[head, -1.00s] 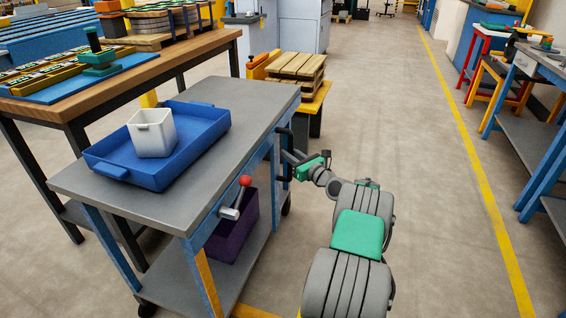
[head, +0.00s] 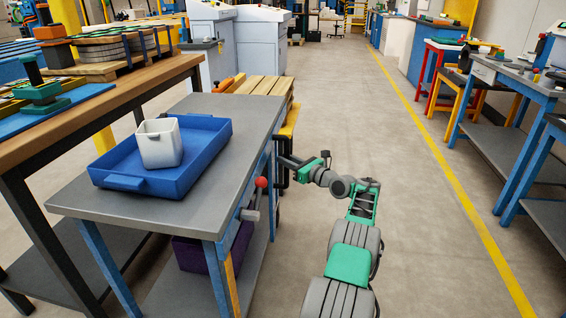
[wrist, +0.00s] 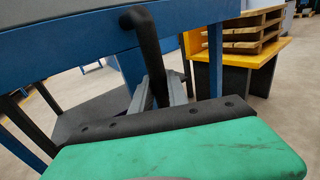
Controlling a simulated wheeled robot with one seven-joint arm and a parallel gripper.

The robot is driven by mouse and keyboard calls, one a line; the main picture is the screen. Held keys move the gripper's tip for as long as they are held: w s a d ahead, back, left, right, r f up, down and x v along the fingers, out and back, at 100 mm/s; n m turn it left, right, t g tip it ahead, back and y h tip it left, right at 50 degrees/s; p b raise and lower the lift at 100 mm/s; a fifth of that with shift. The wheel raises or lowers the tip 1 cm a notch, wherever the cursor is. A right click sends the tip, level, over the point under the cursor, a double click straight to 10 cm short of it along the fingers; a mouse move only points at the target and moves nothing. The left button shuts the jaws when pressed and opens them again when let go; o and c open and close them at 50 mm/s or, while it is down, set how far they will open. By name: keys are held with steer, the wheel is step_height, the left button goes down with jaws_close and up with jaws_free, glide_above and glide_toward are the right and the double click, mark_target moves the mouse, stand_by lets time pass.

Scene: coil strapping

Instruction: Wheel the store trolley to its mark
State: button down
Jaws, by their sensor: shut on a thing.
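The store trolley (head: 98,202) has a grey top, blue legs and a lower shelf. A blue tray (head: 205,160) with a white bin (head: 160,143) in it sits on the top. A lever with a red knob (head: 261,182) sticks out from its near right side. My gripper (head: 284,161) is at the dark handle on the trolley's right side. In the wrist view the fingers (wrist: 160,92) are shut around the black handle (wrist: 147,50), which stands out from the blue frame. The fingertips are partly hidden by the handle in both views.
A wooden-topped bench (head: 130,88) stands close along the trolley's left. Pallets (head: 262,86) on a yellow stand are just beyond the trolley. A purple crate (head: 192,254) is on its lower shelf. Open floor and a yellow line (head: 440,170) lie to the right.

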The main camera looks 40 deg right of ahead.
steer(key=shift+d+r, duration=0.15)
steer(key=shift+d, duration=0.05)
steer(key=c, duration=1.7)
jaws_free()
steer(key=o, duration=0.4)
steer(key=shift+w, duration=0.1)
steer(key=s+p, duration=0.3)
steer(key=s, duration=0.4)
steer(key=shift+s+d, duration=0.3)
steer(key=shift+s, duration=0.1)
